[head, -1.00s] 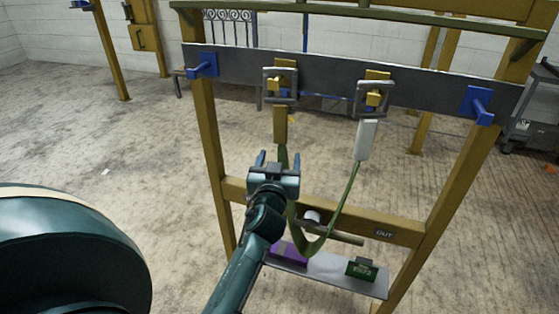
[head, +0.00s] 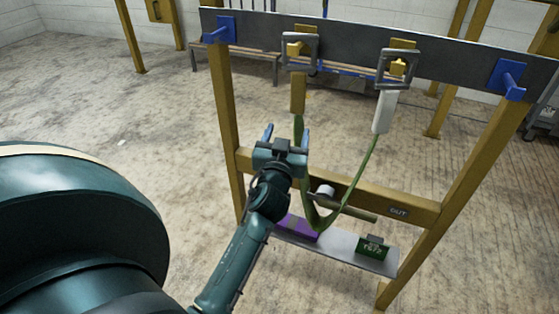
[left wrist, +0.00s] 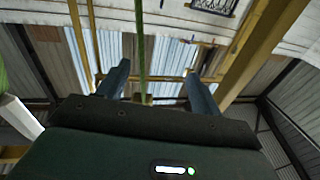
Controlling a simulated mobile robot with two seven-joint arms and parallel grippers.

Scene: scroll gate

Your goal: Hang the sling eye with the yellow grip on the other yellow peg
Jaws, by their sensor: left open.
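A green sling (head: 369,157) hangs in a loop from two metal eyes on the grey rail. The eye with the yellow grip (head: 298,93) is on the left yellow peg (head: 294,48). The eye with the white grip (head: 384,112) is on the right yellow peg (head: 398,67). My left gripper (head: 287,134) is open, fingers upward, below the yellow grip in the picture. In the left wrist view a green strap (left wrist: 141,45) appears between the open fingers of my left gripper (left wrist: 157,72); contact cannot be told. My right gripper is not in view.
Blue pegs stand at the rail's left end (head: 218,34) and right end (head: 514,88). A lower crossbar (head: 415,207) and a shelf (head: 345,255) with a purple box (head: 298,228) and a green box (head: 373,248) lie below. Open floor shows at left.

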